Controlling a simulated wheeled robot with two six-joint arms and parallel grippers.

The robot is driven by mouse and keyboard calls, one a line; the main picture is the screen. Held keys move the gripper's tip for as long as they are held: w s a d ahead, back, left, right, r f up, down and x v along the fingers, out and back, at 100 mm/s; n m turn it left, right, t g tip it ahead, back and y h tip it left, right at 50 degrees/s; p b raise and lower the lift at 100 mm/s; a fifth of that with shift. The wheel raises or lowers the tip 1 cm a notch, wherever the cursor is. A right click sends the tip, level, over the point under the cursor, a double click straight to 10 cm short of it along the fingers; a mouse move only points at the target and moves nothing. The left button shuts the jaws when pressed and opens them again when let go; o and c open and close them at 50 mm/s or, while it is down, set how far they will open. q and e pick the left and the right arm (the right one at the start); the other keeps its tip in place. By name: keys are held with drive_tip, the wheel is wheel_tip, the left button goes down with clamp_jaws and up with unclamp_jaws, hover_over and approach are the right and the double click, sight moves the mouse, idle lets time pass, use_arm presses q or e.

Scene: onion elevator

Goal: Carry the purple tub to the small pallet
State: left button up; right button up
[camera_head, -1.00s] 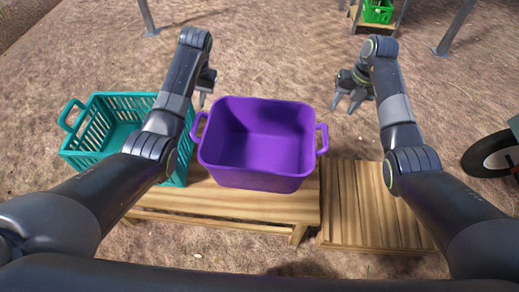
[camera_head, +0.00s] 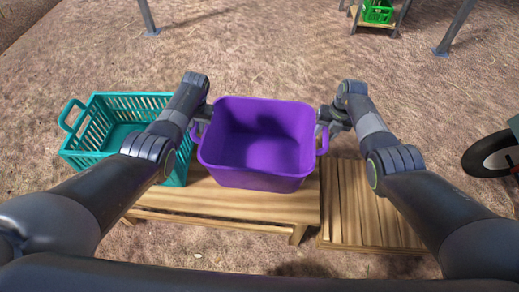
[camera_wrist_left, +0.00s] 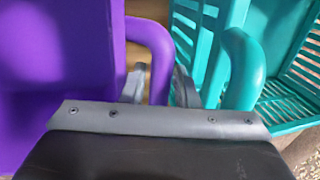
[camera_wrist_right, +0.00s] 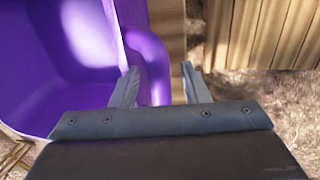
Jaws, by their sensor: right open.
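The purple tub (camera_head: 255,178) stands upright on a low wooden bench (camera_head: 270,205), with a loop handle on each side. The small pallet (camera_head: 350,215), a slatted wooden platform, is just right of the bench and bears nothing. My left gripper (camera_head: 202,125) is at the tub's left handle; in the left wrist view that handle (camera_wrist_left: 160,92) passes between its fingers, but I cannot tell whether they grip it. My right gripper (camera_head: 325,127) is open at the right handle. In the right wrist view the handle (camera_wrist_right: 150,60) lies between its spread fingers.
A teal slatted crate (camera_head: 128,97) stands close left of the tub, its right side partly behind my left arm. A dark wheel (camera_head: 490,157) is at the right edge. A green crate (camera_head: 378,12) stands on a far stand. The ground beyond the tub is clear.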

use_arm(q)
drive_tip(key=shift+f, duration=0.1)
use_arm(e)
drive_tip(key=shift+f, duration=0.15)
use_arm(q)
clamp_jaws()
use_arm(e)
drive_tip(key=c, duration=0.7)
clamp_jaws()
